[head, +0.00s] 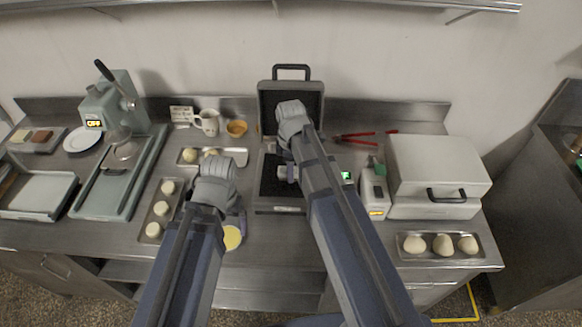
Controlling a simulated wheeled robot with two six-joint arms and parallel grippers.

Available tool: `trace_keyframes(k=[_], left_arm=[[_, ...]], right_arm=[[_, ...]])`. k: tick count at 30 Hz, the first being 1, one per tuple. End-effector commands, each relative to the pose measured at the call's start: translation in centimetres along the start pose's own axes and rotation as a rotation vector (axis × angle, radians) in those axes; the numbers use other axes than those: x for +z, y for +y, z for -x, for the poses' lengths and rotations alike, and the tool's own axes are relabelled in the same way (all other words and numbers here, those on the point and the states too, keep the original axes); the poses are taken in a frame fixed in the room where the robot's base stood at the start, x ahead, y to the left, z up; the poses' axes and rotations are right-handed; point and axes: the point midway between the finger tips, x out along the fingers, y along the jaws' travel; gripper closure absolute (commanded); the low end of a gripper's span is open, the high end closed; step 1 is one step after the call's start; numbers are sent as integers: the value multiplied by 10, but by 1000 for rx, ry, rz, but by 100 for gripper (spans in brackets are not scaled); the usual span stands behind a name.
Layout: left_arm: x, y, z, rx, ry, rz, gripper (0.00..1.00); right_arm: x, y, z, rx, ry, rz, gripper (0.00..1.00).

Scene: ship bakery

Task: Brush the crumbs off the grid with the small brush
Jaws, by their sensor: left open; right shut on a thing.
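The grid appears to be the dark lower plate (273,187) of an open press, whose lid (290,97) stands up behind it. My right arm covers much of the plate. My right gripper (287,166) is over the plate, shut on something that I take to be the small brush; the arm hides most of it. I cannot make out crumbs at this size. My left gripper (236,222) is open and empty, left of the press near the counter's front, above or beside a round yellow thing (232,238).
Trays of dough balls lie left of the press (154,229) and at far right (440,257). A mug (208,122) and an orange bowl (236,128) stand behind. Red-handled tongs (365,135) and a grey box-like appliance (437,165) are to the right.

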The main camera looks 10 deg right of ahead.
Motion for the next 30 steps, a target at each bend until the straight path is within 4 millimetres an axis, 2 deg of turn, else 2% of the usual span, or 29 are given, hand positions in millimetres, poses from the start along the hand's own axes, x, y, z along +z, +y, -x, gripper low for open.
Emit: trace_keyframes(k=[9,15,30], left_arm=[[0,0,-3,0,0,0,0],[0,0,-3,0,0,0,0],[0,0,-1,0,0,0,0]], right_arm=[[-14,1,-3,0,1,1,100],[-14,3,-3,0,2,1,100],[-14,40,-1,1,1,0,100]])
